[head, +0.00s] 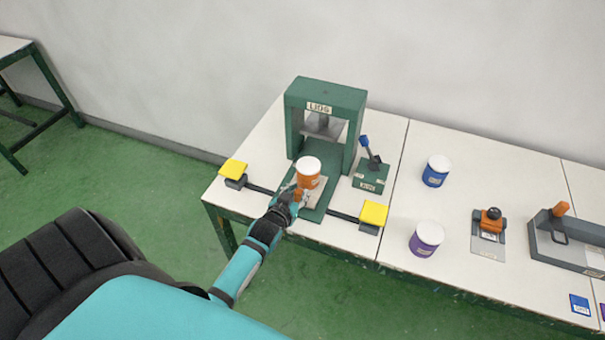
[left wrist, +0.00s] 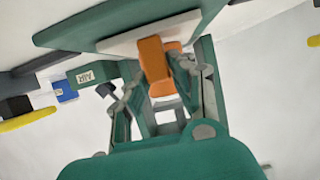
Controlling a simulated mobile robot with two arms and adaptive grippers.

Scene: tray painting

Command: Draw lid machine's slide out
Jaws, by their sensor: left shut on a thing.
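The lid machine (head: 325,95) is a green press labelled LIDS on the white table. Its pale slide plate (head: 318,187) lies on the green base in front of the press opening. My left gripper (head: 297,194) is at the slide's front edge, just before the can. In the left wrist view the slide (left wrist: 120,42) appears upside down, with its orange handle (left wrist: 154,62) between the fingers of my left gripper (left wrist: 158,74). The gripper is shut on this handle. My right gripper is not in view.
Yellow pads flank the machine at left (head: 233,167) and right (head: 374,213). A green AIR box (head: 371,180) with a blue-tipped lever stands to its right. Farther right are a blue can (head: 435,174), a purple can (head: 426,242), an orange-knobbed tool (head: 490,222) and a grey fixture (head: 570,243).

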